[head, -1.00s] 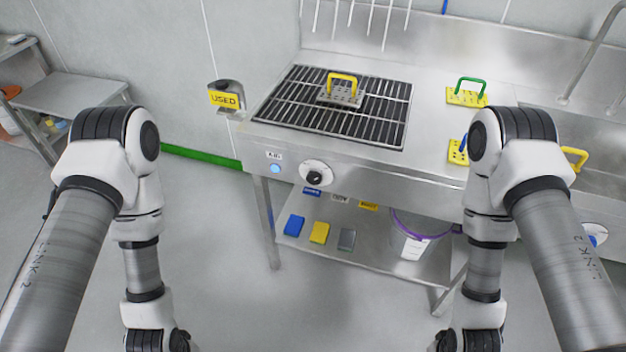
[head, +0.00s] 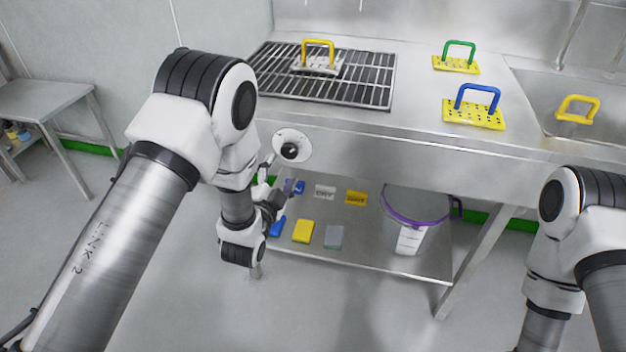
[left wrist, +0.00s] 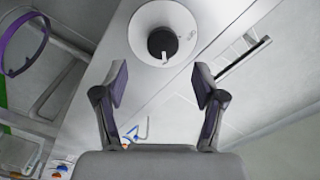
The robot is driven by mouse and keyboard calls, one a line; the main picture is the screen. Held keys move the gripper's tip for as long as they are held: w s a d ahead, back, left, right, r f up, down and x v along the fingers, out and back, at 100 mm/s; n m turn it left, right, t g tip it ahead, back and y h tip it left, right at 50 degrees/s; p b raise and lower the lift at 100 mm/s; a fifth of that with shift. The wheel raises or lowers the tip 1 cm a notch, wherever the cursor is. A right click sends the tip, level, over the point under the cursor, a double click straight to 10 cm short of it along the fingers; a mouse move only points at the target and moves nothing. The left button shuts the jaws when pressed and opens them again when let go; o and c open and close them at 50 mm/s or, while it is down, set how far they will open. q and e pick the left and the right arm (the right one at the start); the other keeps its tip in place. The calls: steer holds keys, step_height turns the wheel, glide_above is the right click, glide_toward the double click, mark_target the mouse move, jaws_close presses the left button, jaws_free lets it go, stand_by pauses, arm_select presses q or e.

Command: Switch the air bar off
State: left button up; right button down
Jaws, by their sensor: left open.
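The air bar's rotary switch is a black knob on a round white plate (head: 290,147) on the front panel of the steel table. In the left wrist view the knob (left wrist: 162,42) sits on its white plate just beyond my fingertips, with a small light mark on its edge. My left gripper (left wrist: 160,82) is open and empty, its two fingers spread below the knob and apart from it. In the head view the left gripper (head: 272,175) shows small, just below and left of the plate, partly hidden by my forearm. My right gripper is out of view.
A grille (head: 350,85) bears a block with a yellow handle. Green-handled (head: 457,62) and blue-handled (head: 474,110) blocks stand to its right, beside a sink (head: 540,95). The lower shelf (head: 370,258) holds coloured pads and a purple-rimmed bucket (head: 412,222).

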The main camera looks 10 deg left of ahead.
mark_target(288, 153)
arm_select(q)
steer(key=w, duration=0.7)
steer(key=shift+w+r, duration=0.1)
steer(key=shift+w, duration=0.3)
steer(key=c, duration=1.1)
